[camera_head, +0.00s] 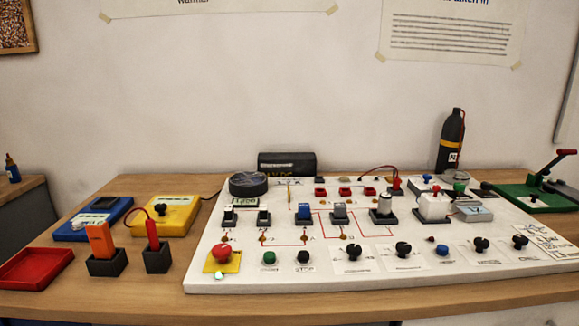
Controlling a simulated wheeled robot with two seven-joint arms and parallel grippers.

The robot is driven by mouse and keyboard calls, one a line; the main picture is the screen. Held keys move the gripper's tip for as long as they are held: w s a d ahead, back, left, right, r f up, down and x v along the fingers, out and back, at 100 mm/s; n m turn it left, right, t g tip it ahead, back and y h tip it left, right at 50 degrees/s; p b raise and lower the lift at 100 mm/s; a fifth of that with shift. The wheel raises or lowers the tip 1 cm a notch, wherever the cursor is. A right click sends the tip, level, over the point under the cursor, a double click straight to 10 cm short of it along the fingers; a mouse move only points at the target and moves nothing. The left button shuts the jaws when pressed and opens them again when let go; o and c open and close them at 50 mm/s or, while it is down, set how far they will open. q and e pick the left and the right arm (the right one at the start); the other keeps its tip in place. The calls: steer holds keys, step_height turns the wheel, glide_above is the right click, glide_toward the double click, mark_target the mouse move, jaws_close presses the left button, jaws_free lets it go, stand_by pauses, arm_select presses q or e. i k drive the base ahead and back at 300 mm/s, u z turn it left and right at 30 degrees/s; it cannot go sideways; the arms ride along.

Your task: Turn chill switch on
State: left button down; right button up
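A white panel board (330,277) lies on the wooden table and carries several switches and knobs. I cannot read which one is labelled chill. Two small black-and-white switches (229,215) stand at its left, then a blue switch (304,211), a grey switch (339,211) and a pale knob (384,205). Black rotary knobs (353,251) sit along the front right. A red mushroom button (222,253) on a yellow plate, a green button (269,257) and a black button (303,256) line the front left. Neither gripper is in view.
Left of the panel are a red tray (35,268), a blue meter (92,219), a yellow meter (165,215), and an orange device (100,238) and red probe (152,235) in dark holders. A black bottle (451,142) and green lever base (535,198) stand right.

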mark_target(520, 240)
steer(key=u, duration=0.3)
steer(key=k, duration=0.5)
steer(key=u, duration=0.65)
steer(key=i, duration=0.9)
steer(key=z, duration=0.9)
